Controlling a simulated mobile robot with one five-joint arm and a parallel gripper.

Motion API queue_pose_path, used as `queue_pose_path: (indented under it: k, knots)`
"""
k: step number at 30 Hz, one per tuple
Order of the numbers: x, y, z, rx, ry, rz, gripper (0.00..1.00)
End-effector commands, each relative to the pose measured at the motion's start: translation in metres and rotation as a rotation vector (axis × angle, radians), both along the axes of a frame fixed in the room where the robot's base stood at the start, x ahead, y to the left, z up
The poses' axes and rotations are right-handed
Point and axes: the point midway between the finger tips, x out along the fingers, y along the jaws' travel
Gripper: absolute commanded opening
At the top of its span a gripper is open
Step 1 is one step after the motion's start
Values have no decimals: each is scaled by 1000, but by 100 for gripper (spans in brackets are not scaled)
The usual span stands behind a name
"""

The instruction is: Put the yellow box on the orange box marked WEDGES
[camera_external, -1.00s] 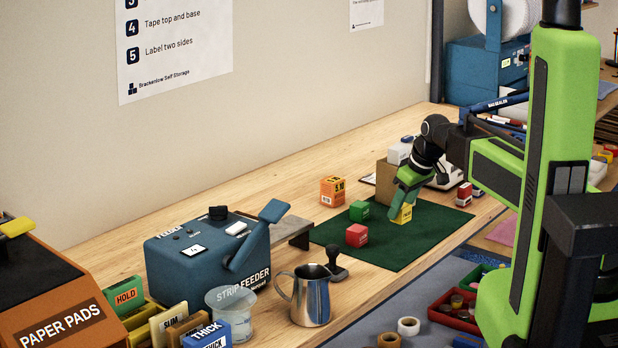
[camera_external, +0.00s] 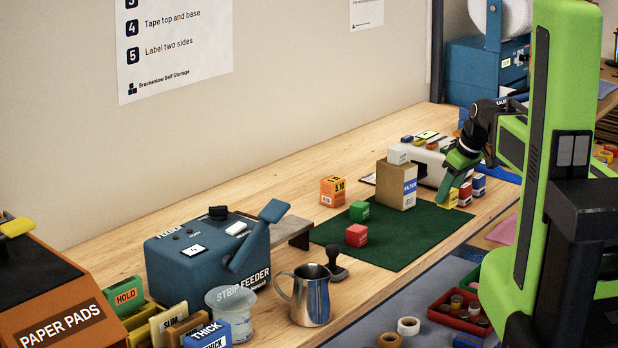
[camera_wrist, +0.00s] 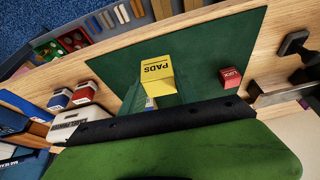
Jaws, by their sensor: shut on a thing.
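The yellow box, marked PADS in the wrist view (camera_wrist: 157,70), is held between the fingers of my gripper (camera_external: 448,188). In the external view the yellow box (camera_external: 453,198) shows small below the green fingers, by the far right part of the green mat. I cannot tell its exact height above the mat. An orange box (camera_external: 333,191) stands on the wooden bench at the mat's far left corner. Its top looks clear, and its lettering is too small to read. My gripper is well to the right of it.
A brown carton (camera_external: 396,186) with a white box (camera_external: 398,154) on top stands between my gripper and the orange box. A green box (camera_external: 359,211) and a red box (camera_external: 356,235) sit on the mat (camera_external: 400,245). Red and blue boxes stand behind my gripper.

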Motion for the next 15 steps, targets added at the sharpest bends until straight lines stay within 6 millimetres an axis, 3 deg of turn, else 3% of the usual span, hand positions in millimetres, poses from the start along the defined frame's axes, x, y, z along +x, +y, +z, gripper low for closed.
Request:
queue_pose_path:
  k: [2, 3, 11, 15]
  knots:
    - [0, 0, -21, 0, 0, 0, 0]
    - [11, 1, -6, 0, 0, 0, 0]
    - [70, 8, 25, -2, 2, 1, 0]
    - [117, 14, 47, -3, 3, 2, 0]
